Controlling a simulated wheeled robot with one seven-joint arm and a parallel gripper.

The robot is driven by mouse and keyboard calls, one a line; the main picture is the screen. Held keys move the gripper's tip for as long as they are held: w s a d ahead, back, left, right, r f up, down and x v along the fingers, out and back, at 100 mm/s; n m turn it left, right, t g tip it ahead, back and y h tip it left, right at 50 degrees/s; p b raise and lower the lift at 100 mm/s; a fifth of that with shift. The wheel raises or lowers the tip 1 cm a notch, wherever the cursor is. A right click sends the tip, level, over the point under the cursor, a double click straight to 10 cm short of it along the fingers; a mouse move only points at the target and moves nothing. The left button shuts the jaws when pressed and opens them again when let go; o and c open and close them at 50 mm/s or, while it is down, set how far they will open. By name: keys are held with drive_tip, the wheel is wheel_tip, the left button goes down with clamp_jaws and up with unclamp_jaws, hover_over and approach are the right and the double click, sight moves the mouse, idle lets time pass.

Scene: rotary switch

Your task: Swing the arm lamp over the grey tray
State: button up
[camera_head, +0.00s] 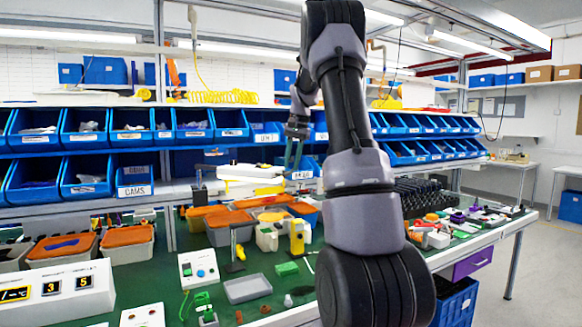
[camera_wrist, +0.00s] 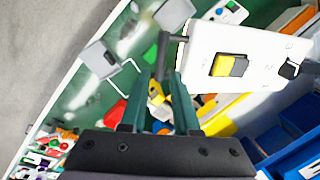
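The grey tray (camera_head: 247,288) is a shallow, pale, empty tray lying on the green mat left of my arm in the head view. A thin dark post (camera_head: 234,243) with a short side arm at its top stands just behind the tray and looks like the arm lamp. A dark post with a side arm (camera_wrist: 166,52) also shows beyond my fingertips in the wrist view. My gripper (camera_head: 293,160) is high above the back of the bench. Its two teal fingers are apart and nothing is clearly held between them, as the wrist view also shows (camera_wrist: 161,84).
A white control panel (camera_wrist: 205,70) with a yellow-black switch and a black knob is close on the right in the wrist view. A white button box (camera_head: 198,268) stands left of the tray. Blue bins (camera_head: 85,125) line the back. A green block (camera_head: 286,268) lies right of the tray.

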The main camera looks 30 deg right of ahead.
wheel_tip(320, 180, up, 9)
drive_tip(key=s+d, duration=0.1)
drive_tip(key=shift+s, duration=0.3)
drive_tip(key=s+a+r+n+t, duration=0.3)
drive_tip(key=s+a, duration=1.1)
drive_tip(key=s, duration=0.1)
drive_tip(key=s+a+f+n+t, duration=0.1)
drive_tip(key=s+a+f, duration=0.2)
drive_tip(key=s, duration=0.4)
drive_tip(key=s+a+f+n+t, duration=0.1)
drive_tip(key=s+a+f, duration=0.3)
drive_tip(key=s, duration=0.4)
drive_tip(key=shift+s+a+f+n+y, duration=0.2)
drive_tip(key=shift+a+f+n+y, duration=0.1)
drive_tip(key=shift+a, duration=0.4)
